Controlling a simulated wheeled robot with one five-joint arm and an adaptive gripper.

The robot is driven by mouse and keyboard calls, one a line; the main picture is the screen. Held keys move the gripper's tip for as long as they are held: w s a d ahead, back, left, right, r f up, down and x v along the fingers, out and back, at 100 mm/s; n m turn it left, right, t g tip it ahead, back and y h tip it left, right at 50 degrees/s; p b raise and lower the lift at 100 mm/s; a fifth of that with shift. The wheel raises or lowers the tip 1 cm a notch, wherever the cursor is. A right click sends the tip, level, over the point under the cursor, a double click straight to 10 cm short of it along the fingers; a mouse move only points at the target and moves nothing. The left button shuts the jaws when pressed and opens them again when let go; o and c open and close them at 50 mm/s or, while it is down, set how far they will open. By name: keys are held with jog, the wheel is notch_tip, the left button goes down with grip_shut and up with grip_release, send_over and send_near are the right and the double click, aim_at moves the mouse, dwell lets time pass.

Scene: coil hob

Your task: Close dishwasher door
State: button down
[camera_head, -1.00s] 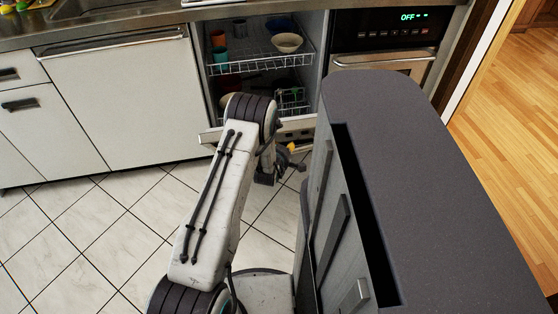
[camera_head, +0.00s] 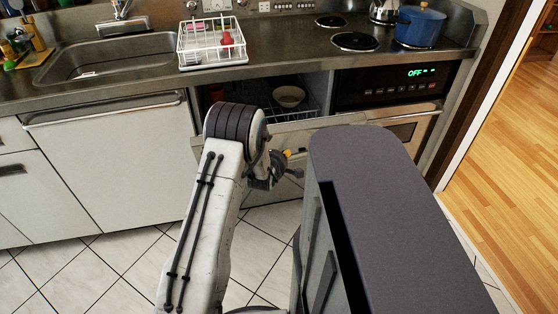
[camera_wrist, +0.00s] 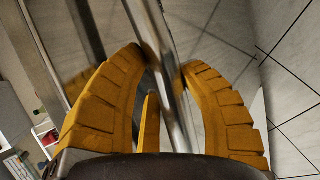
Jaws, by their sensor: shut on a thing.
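The dishwasher door (camera_head: 296,134) is partly raised, leaning up in front of the open cavity, with a gap above its top edge. Inside, an upper rack holds a pale bowl (camera_head: 288,96). My gripper (camera_head: 286,156) is at the outer side of the door, partly hidden by my arm. In the wrist view, the yellow fingers of my gripper (camera_wrist: 165,62) are on both sides of the shiny metal door handle bar (camera_wrist: 157,40), shut on it. The lower part of the cavity is hidden behind the door and my arm.
An oven (camera_head: 400,92) with a lit display is right of the dishwasher. Above are a sink (camera_head: 110,58), a white dish rack (camera_head: 212,45), coil burners (camera_head: 354,41) and a blue pot (camera_head: 419,27). White cabinets (camera_head: 115,160) stand left. Tiled floor (camera_head: 110,270) is clear at left.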

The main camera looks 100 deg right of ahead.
jog(key=shift+w+d+r, duration=0.1)
jog(key=shift+d+r, duration=0.1)
jog(key=shift+d, duration=0.1)
jog(key=c, duration=0.7)
grip_release()
jog(key=shift+f, duration=0.1)
jog(key=shift+a, duration=0.2)
jog(key=v, duration=1.1)
jog(key=shift+w+a+r, duration=0.15)
jog(key=shift+a+r, duration=0.05)
jog(key=shift+a, duration=0.05)
